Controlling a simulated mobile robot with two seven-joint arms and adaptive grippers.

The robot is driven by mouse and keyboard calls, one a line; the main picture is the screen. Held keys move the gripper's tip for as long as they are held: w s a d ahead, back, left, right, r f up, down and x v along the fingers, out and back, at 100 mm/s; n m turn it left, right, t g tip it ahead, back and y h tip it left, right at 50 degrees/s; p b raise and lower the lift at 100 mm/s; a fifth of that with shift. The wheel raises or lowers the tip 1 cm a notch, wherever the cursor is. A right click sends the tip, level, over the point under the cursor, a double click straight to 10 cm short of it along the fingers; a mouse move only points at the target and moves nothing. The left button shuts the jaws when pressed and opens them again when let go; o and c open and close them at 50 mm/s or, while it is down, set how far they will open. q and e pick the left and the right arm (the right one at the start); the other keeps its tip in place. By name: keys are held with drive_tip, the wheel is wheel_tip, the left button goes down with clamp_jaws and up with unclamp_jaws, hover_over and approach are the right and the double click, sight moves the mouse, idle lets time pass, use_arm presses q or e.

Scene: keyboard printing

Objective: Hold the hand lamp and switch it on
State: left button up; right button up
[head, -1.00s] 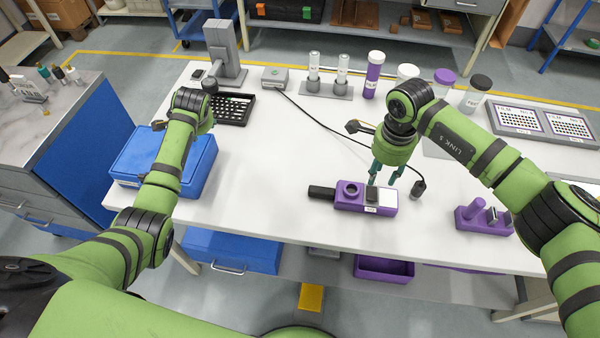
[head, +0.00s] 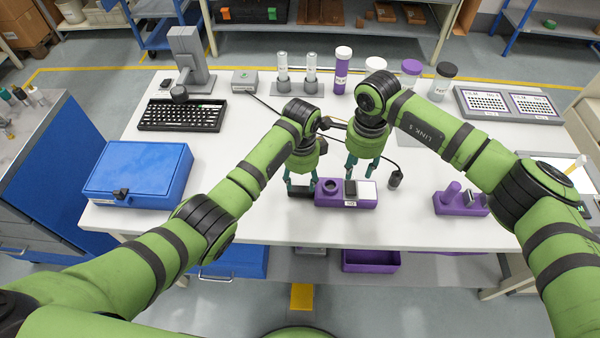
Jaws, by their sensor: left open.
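A purple block (head: 331,199) with a round ring, a black labelled piece and a white pad lies near the table's front edge. A black handle-like cylinder (head: 301,193) sticks out from its left end. I take this to be the hand lamp, but cannot tell whether the cylinder and block are one piece. My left gripper (head: 301,187) is open, with its fingers down around the black cylinder, which they partly hide. My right gripper (head: 361,174) is over the block's right part, fingers pointing down and apart, near the black piece and the white pad. Contact is unclear.
A black plug-like piece (head: 396,178) on a cable from a grey box (head: 244,82) lies right of the block. A purple holder (head: 455,207) stands further right. A blue case (head: 138,175) and a keyboard (head: 182,115) are at the left. Bottles stand behind.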

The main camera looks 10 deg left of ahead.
sight(301, 191)
use_arm(q)
drive_tip(key=shift+f, duration=2.75)
